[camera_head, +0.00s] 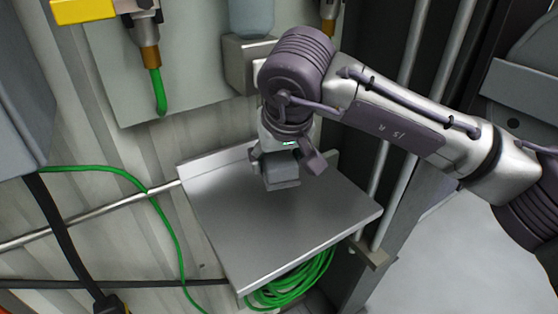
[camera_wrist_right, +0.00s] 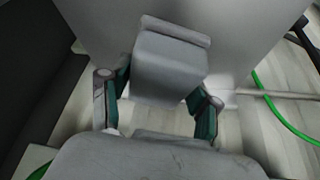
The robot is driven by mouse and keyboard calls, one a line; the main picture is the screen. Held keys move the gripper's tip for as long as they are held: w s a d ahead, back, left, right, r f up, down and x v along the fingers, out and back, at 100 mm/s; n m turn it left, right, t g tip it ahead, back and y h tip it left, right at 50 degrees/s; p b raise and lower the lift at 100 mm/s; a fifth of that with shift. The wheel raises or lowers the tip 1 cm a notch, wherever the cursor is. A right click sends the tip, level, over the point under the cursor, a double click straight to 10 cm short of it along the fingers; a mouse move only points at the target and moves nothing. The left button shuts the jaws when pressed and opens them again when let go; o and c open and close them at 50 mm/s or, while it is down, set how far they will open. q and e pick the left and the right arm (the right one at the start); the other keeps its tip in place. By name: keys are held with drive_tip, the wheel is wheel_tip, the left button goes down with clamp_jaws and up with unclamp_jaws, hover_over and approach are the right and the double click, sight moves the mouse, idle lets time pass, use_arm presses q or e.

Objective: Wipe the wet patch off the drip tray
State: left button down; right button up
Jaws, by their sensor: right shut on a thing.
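The drip tray (camera_head: 245,235) is a bare grey metal plate with a raised back edge, fixed in front of the wall. It also fills the upper middle of the right wrist view (camera_wrist_right: 235,30). My right gripper (camera_head: 281,160) is over the back part of the tray, pointing down. It is shut on a grey block-like wiping pad (camera_head: 282,183), which shows between the two fingers in the right wrist view (camera_wrist_right: 170,68). The pad is at or just above the tray surface; contact cannot be told. I cannot make out a wet patch. My left gripper is not in view.
A coiled green hose (camera_head: 295,285) hangs under the tray. Another green hose (camera_head: 165,220) runs down left of it. A grey box (camera_head: 242,62) is on the wall behind my right arm. Vertical metal pipes (camera_head: 405,110) stand to the right. The tray's front half is clear.

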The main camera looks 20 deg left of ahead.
drive_tip(key=shift+r+p, duration=0.35)
drive_tip(key=shift+r, duration=0.9)
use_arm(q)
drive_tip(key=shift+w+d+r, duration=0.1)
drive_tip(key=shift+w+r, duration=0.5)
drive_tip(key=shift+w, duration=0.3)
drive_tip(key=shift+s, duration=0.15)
